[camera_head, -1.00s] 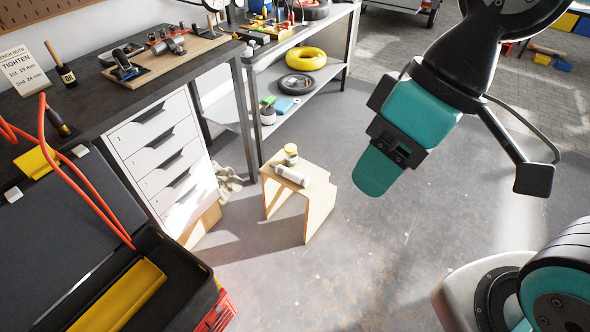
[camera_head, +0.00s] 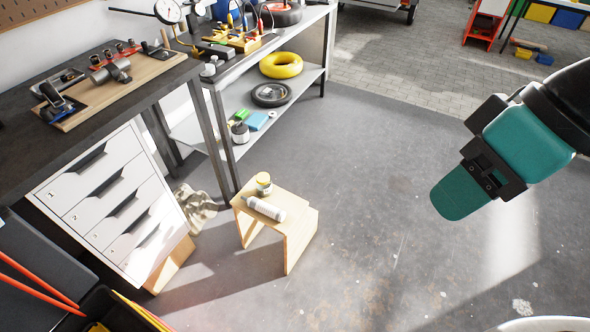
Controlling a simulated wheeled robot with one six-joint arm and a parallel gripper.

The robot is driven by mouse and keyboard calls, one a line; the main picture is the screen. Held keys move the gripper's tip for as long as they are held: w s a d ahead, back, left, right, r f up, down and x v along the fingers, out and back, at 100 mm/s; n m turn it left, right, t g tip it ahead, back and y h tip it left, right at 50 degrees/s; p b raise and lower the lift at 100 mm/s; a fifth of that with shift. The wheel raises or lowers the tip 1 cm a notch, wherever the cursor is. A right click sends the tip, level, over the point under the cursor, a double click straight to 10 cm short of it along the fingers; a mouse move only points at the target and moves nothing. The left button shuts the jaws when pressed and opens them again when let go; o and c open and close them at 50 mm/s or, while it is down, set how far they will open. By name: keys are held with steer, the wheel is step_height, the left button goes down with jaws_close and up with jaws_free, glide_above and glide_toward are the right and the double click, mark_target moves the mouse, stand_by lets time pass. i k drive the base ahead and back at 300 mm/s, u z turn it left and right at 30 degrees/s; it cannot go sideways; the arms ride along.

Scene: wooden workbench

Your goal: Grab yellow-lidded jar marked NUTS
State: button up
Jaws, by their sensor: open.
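A small jar with a yellow lid (camera_head: 264,184) stands upright at the back of a low wooden stool (camera_head: 300,227). Any marking on it is too small to read. A white cylindrical bottle (camera_head: 266,208) lies on its side on the stool, just in front of the jar. My gripper (camera_head: 462,192), teal and black, is at the right of the view, in the air well to the right of the stool. It is apart from the jar and holds nothing that I can see.
A drawer cabinet (camera_head: 112,215) under the dark workbench (camera_head: 20,125) stands left of the stool. A metal shelf (camera_head: 305,78) with a yellow tyre (camera_head: 281,65) is behind. The floor (camera_head: 370,190) between stool and gripper is clear.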

mark_target(264, 186)
steer(key=z, duration=0.1)
steer(key=i, duration=0.75)
steer(key=u, duration=0.8)
steer(key=i, duration=0.75)
steer(key=u, duration=0.75)
